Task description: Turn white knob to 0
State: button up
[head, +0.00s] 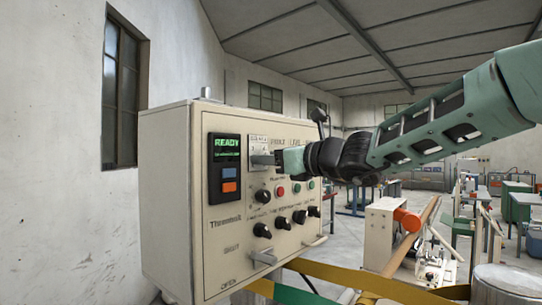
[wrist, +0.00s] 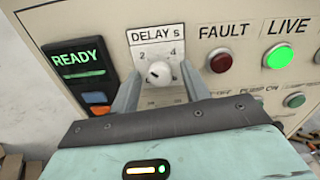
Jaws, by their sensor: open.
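The white knob (wrist: 158,74) sits on a dial plate under the label "DELAY s" in the wrist view, with a dark mark on its face. The digits 2 and 4 show above it; the lower part of its scale is partly covered. My gripper (wrist: 157,78) is open, with one finger on each side of the knob. I cannot tell whether the fingers touch it. In the head view my gripper (head: 270,160) is at the front of the cream control box (head: 165,200), and the knob is hidden behind it.
A display reading "READY" (head: 225,148) is left of my gripper. A red FAULT lamp (wrist: 221,62) and a lit green LIVE lamp (wrist: 278,57) are to the right. Black knobs (head: 262,230) and a lever (head: 263,258) stick out lower on the box.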

jog(key=c, duration=1)
jog(key=shift+f+b, duration=0.15)
jog(key=shift+b, duration=0.55)
jog(key=n+b, duration=1.7)
jog(key=shift+n, duration=0.4)
